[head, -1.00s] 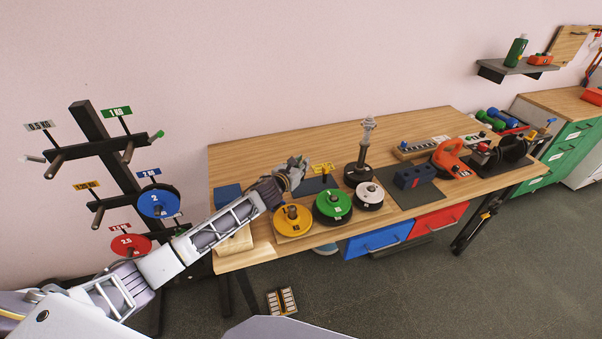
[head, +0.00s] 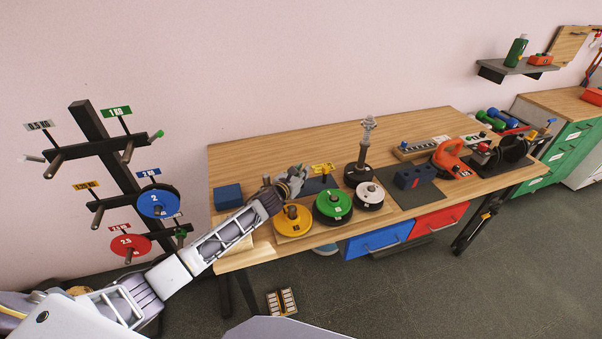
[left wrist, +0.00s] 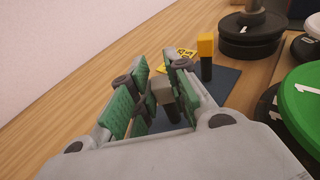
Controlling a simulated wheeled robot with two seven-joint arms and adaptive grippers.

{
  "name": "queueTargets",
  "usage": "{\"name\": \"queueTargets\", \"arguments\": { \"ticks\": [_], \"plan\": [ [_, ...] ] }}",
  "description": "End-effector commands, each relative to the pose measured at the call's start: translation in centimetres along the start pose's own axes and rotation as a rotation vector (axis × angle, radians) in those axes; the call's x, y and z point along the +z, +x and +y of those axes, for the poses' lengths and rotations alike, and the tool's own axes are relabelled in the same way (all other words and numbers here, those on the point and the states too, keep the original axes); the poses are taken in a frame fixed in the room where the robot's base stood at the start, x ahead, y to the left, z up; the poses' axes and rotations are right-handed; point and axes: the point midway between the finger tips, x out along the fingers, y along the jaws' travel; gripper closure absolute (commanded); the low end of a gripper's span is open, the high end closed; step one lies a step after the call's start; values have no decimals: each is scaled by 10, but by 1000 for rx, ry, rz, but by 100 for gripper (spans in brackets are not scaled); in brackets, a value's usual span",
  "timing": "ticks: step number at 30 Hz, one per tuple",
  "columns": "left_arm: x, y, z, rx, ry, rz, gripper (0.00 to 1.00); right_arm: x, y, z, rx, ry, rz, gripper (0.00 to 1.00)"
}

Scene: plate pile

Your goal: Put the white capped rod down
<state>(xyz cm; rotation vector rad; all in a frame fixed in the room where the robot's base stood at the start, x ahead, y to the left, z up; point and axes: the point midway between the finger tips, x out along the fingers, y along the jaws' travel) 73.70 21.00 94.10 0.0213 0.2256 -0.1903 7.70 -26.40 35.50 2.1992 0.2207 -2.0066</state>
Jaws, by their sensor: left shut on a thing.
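The white capped rod (left wrist: 163,93), dark with a pale grey-white cap, is between the green-padded fingers of my left gripper (left wrist: 155,98) in the left wrist view. The gripper is shut on it. In the head view my left gripper (head: 296,178) is over the workbench, behind the yellow and green discs, and hides the rod there. A dark blue-grey mat (left wrist: 222,84) lies below and beside the fingers. Whether the rod's lower end touches it is hidden. A yellow-capped rod (left wrist: 206,58) stands upright on the mat to the right. My right gripper is not in view.
A yellow disc (head: 291,222), a green disc (head: 331,208) and a white-centred black disc (head: 368,198) stand along the front. A metal post (head: 364,150) rises from black discs close to the gripper's right. A blue block (head: 228,197) lies left. The bench's back is clear.

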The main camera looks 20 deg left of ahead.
Motion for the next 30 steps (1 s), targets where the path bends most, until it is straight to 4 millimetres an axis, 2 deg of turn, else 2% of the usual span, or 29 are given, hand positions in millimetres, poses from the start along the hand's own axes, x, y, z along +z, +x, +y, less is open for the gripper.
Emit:
{"name": "queueTargets", "arguments": {
  "ticks": [2,3,7,21,30],
  "plan": [
    [-2,1,0,0,0,0,100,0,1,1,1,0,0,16],
    [-2,0,0,0,0,0,77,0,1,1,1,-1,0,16],
    [-2,0,0,0,0,0,61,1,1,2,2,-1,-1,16],
    [2,0,0,0,1,0,61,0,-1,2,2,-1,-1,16],
    [0,-18,1,0,2,1,61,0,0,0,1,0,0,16]
  ]
}}
